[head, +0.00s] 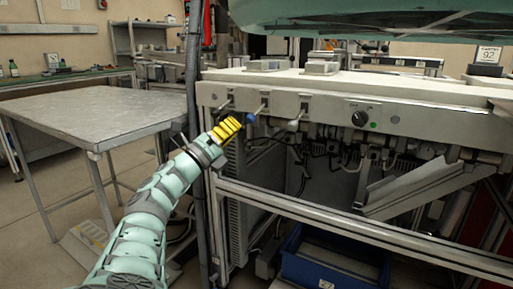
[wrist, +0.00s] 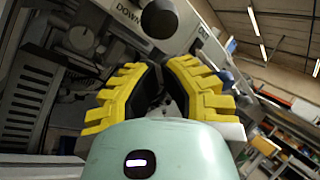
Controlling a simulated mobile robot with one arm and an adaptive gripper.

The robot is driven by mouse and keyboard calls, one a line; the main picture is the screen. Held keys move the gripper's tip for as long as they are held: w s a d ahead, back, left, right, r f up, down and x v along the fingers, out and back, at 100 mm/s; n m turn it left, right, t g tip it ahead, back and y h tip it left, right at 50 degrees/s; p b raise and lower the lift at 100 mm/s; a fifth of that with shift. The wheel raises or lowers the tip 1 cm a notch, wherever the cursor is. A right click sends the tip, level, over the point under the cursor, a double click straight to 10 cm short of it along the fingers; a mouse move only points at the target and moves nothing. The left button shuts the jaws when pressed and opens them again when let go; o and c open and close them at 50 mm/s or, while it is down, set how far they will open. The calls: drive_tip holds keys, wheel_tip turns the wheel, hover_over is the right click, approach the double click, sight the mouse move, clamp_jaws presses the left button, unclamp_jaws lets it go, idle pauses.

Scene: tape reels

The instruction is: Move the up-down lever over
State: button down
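Three levers stick out of the pale front panel (head: 340,110) in the head view.
A round black dial (head: 359,118) and a green button (head: 373,125) are on the panel. Below are a metal frame rail (head: 330,222), cables and a blue bin (head: 330,262). A bare metal table (head: 95,112) stands at left.

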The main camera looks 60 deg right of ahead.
sight(221, 108)
drive_tip(key=shift+w+a+r, duration=0.4)
drive_tip(key=shift+w+a, duration=0.05)
drive_tip(key=shift+w, duration=0.2)
drive_tip(key=shift+w+r, duration=0.1)
drive_tip(key=shift+a+r+t+p, duration=0.2)
drive_tip(key=shift+t+p, duration=0.1)
drive_tip(key=shift+p, duration=0.75)
drive_tip(key=shift+a+r+n+y+p, duration=0.25)
drive_tip(key=shift+y+p, duration=0.35)
drive_tip(key=shift+p, duration=0.7)
